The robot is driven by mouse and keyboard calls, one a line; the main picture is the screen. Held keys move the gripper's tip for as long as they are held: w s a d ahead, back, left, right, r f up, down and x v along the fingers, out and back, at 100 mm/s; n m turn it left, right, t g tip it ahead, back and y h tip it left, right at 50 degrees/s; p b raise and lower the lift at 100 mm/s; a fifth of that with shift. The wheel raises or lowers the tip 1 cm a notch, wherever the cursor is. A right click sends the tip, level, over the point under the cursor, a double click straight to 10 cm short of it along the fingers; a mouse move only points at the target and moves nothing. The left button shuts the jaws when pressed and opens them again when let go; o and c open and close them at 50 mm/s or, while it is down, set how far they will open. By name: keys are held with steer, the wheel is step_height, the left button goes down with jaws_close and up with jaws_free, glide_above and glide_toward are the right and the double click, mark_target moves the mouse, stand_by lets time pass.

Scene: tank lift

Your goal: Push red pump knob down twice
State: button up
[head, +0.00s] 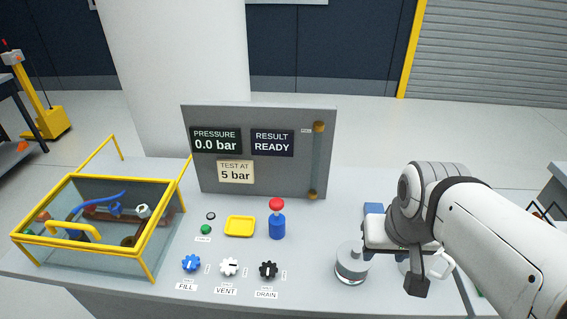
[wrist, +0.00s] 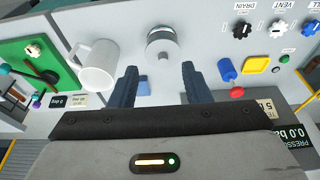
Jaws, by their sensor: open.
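The red pump knob (head: 277,204) sits on top of a blue pump body (head: 277,228) on the bench, right of the yellow tray. The knob stands up above the body. In the wrist view the red knob (wrist: 237,92) and blue body (wrist: 228,70) lie to the right of the fingers. My gripper (wrist: 158,75) is open and empty, its two dark fingers apart. In the head view my arm is at the right, and its gripper end is well to the right of the pump, not touching it. The fingers are mostly hidden there.
A grey panel (head: 220,183) stands behind the pump and reads 0.0 bar, READY, test at 5 bar. Fill (head: 191,263), vent (head: 229,267) and drain (head: 268,269) knobs lie in front. A metal cylinder (head: 352,267) stands between pump and arm. A white mug (wrist: 95,65) is nearby. A yellow-framed tank (head: 150,258) is left.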

jaws_close()
stand_by(1.5)
